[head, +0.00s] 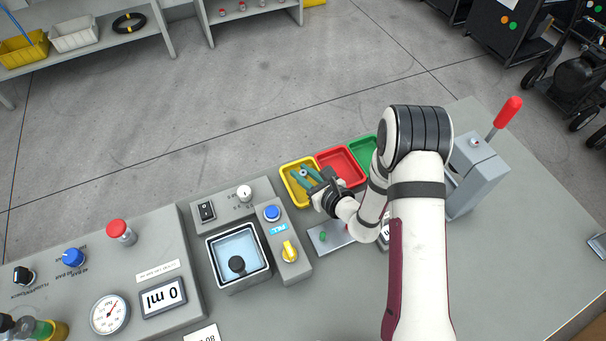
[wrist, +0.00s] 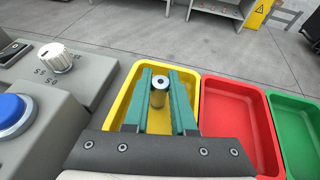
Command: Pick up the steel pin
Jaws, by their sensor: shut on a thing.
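The steel pin (wrist: 158,92) is a short, shiny cylinder with a dark centre on its top face. It stands upright between the two teal fingers of my gripper (wrist: 160,77). My gripper is shut on it, over the yellow tray (wrist: 195,87). In the head view my gripper (head: 306,178) is above the yellow tray (head: 286,189), and the pin (head: 303,173) shows only as a small grey spot between the fingers. I cannot tell whether the pin's lower end touches the tray floor.
A red tray (head: 341,166) and a green tray (head: 362,151) stand to the right of the yellow one. A grey control box with a blue button (head: 272,213) and a square basin (head: 238,257) is to the left. A red-handled press (head: 482,165) stands at the right.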

